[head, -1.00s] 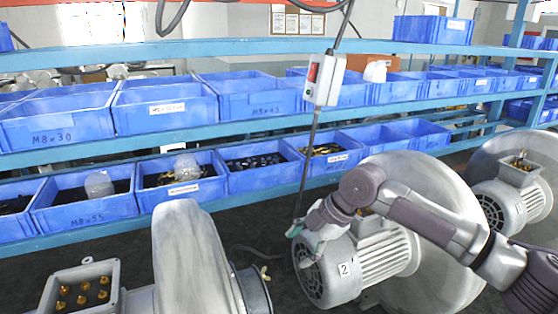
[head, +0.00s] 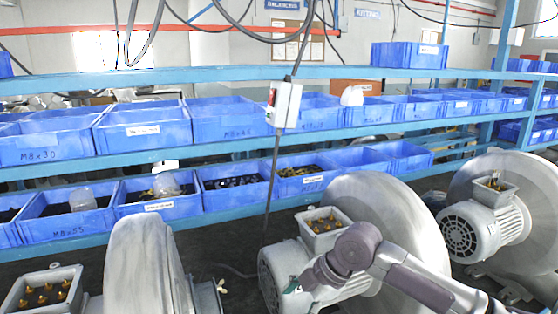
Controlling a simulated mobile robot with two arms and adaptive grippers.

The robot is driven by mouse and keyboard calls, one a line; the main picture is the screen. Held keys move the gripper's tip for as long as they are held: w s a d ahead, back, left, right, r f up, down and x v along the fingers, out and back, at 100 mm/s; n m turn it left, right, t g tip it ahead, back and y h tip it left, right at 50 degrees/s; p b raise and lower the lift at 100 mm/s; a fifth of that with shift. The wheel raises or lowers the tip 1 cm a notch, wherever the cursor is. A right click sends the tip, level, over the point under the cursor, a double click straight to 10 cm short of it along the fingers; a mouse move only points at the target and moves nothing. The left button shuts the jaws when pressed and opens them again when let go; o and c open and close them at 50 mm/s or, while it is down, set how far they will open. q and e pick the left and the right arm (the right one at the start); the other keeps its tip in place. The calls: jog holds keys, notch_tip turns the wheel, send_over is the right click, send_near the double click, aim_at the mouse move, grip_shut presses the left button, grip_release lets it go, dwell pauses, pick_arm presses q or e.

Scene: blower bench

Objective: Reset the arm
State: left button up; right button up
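My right arm comes in from the lower right, across the front of the middle blower (head: 385,225). My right gripper (head: 294,286) is at its end, beside the grey motor of that blower; it is small and partly cut off from clear view, so I cannot tell whether its fingers are apart. The motor's open terminal box (head: 324,228) with brass studs shows just above the arm. My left arm and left gripper do not show.
Another blower (head: 150,270) stands at the lower left with an open terminal box (head: 42,290). A third blower (head: 500,210) is at right. Behind is a blue shelf (head: 230,148) of blue bins (head: 150,128). A switch box (head: 284,104) hangs on a cable.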

jog(key=s+a+f+m+t, duration=0.1)
jog(key=s+a+f+m, duration=0.2)
jog(key=s+f+m, duration=0.65)
jog(key=s+d+f+m+h, duration=0.35)
jog(key=s+d+m, duration=0.25)
jog(key=s+d, duration=0.4)
jog(key=s+d+f+m+h, duration=0.2)
jog(key=s+d+f+m, duration=0.25)
jog(key=s+d, duration=0.65)
notch_tip(320, 180, down, 33)
jog(key=s+b, duration=0.1)
jog(key=b, duration=0.7)
pick_arm(q)
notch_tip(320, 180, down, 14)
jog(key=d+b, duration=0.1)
jog(key=b, duration=0.5)
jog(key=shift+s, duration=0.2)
pick_arm(e)
jog(key=s+d+f+g, duration=0.1)
jog(key=s+f, duration=0.7)
jog(key=f, duration=0.3)
jog(key=s+d+f, duration=0.1)
jog(key=s+f, duration=0.7)
jog(key=f, duration=0.3)
jog(key=shift+s+f+g, duration=0.3)
jog(key=shift+f+g, duration=0.1)
